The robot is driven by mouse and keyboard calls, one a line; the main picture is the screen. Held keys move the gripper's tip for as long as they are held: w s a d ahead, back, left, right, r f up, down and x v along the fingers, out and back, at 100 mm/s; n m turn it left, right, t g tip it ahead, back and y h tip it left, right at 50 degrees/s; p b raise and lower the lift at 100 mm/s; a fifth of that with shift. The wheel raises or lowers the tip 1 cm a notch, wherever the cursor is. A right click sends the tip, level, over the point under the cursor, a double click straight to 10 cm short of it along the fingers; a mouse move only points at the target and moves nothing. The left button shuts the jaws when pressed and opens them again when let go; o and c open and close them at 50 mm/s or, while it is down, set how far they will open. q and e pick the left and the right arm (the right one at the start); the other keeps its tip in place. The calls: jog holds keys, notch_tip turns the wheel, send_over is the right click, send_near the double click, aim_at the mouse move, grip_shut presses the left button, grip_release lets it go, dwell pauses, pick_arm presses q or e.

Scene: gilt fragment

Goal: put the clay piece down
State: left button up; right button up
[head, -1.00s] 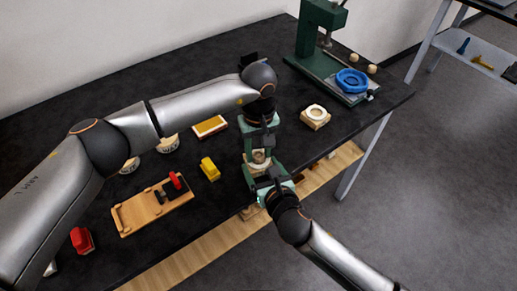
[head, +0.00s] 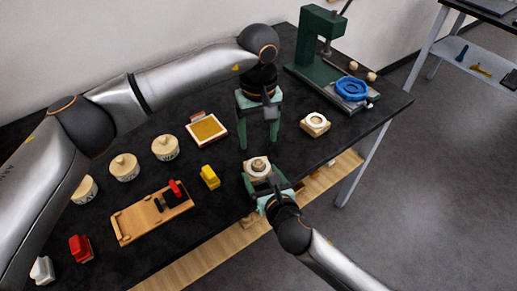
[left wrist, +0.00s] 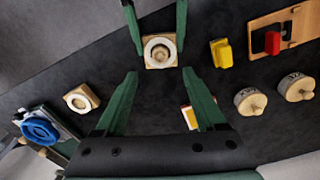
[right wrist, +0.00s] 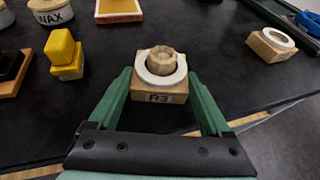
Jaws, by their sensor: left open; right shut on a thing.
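A tan, faceted clay piece (head: 258,164) sits in the white ring on a wooden block marked R3 (right wrist: 159,97). It also shows in the right wrist view (right wrist: 163,55) and the left wrist view (left wrist: 159,51). My right gripper (head: 265,179) is shut on the block, one finger on each side, near the table's front edge. I cannot tell whether the block touches the table. My left gripper (head: 259,143) is open and empty, fingers pointing down, above and behind the clay piece and apart from it.
A second ringed block (head: 315,124) stands to the right, before the green press (head: 318,45) with its blue round part (head: 351,88). A yellow block (head: 210,176), a framed yellow pad (head: 207,130), a wooden tray (head: 128,223) and several lidded pots stand left.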

pick_arm(q)
jog(key=shift+r, duration=1.75)
pick_arm(e)
jog(key=o, duration=0.8)
jog(key=shift+r, duration=0.15)
notch_tip(320, 180, up, 10)
jog(key=shift+f, duration=0.1)
pick_arm(q)
jog(key=shift+s+f, duration=0.1)
jog(key=shift+s, duration=0.05)
pick_arm(e)
jog(key=shift+s, duration=0.15)
